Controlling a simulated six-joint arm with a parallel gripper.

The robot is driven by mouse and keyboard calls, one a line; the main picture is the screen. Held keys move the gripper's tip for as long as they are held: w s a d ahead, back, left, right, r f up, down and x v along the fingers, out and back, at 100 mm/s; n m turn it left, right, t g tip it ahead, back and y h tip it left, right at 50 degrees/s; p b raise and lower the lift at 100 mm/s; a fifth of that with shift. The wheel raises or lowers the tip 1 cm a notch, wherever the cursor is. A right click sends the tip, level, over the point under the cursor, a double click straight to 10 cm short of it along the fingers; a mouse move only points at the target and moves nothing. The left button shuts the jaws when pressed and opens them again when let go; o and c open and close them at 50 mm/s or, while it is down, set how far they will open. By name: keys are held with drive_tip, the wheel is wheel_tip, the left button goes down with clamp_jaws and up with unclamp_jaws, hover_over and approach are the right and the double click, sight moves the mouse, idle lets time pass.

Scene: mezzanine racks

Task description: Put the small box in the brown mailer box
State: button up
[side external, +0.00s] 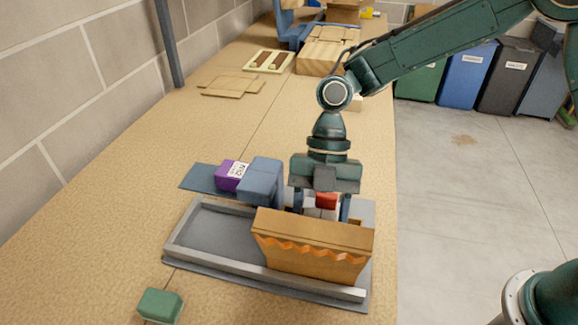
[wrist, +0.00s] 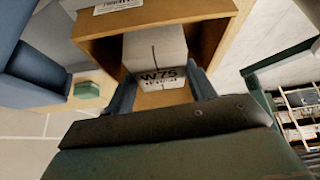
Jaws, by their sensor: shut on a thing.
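The small box, white with a red patch, shows between my fingers in the side view (side external: 326,201); its lower part is hidden behind the brown mailer box (side external: 313,262). In the wrist view the small box (wrist: 155,48) is pale with black "W75" print. My gripper (side external: 321,205) is shut on it, one blue finger on each side. The mailer box stands in a grey tray (side external: 190,262). In the wrist view the mailer box's walls (wrist: 222,25) surround the small box's far part. I cannot tell whether the small box touches the mailer's floor.
A purple box (side external: 230,176) with a white label lies beside a blue-grey block (side external: 260,180), left of my gripper. A green block (side external: 160,305) lies at the front left. Flat cardboard (side external: 232,84) lies farther back. The table's left middle is clear.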

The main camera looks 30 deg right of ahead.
drive_tip(key=shift+f, duration=1.95)
drive_tip(key=shift+f, duration=0.1)
drive_tip(key=o, duration=1.1)
drive_tip(key=v, duration=1.2)
drive_tip(key=shift+r, duration=0.25)
